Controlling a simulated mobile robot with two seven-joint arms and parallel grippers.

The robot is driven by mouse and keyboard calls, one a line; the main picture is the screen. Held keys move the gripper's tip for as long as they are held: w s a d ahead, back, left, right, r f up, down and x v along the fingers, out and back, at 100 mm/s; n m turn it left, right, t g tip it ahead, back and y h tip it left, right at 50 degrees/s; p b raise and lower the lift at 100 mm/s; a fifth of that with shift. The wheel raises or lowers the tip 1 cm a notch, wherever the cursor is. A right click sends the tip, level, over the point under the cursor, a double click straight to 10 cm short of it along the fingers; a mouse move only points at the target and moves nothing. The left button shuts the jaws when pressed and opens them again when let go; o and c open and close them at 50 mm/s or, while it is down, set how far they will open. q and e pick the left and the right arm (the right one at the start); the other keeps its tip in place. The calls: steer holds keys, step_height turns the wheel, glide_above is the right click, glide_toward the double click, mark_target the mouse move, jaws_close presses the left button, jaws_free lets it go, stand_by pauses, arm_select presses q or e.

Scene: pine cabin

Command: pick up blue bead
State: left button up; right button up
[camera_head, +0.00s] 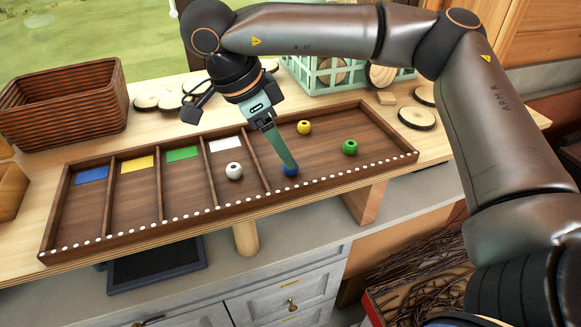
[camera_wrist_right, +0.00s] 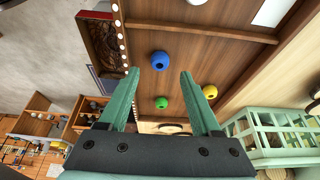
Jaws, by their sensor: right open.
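The blue bead (camera_head: 290,171) lies in the large right compartment of the wooden tray (camera_head: 330,178), near its front edge. A finger of my right gripper (camera_head: 292,165) partly covers it in the head view. In the right wrist view the blue bead (camera_wrist_right: 160,61) shows just past the fingertips, in line with the gap between them. My right gripper (camera_wrist_right: 160,76) is open, with nothing between its teal fingers. I cannot tell how high the tips are above the tray floor. My left gripper is not in view.
A yellow bead (camera_head: 304,127) and a green bead (camera_head: 350,147) share the compartment. A white bead (camera_head: 234,171) lies in the white-labelled compartment. Compartments with blue, yellow and green labels look empty. A brown basket (camera_head: 66,105), teal crate (camera_head: 330,72) and wood slices (camera_head: 417,118) stand behind and beside the tray.

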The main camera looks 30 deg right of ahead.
steer(key=x, duration=0.4)
steer(key=shift+a, duration=0.1)
jaws_close()
stand_by(0.3)
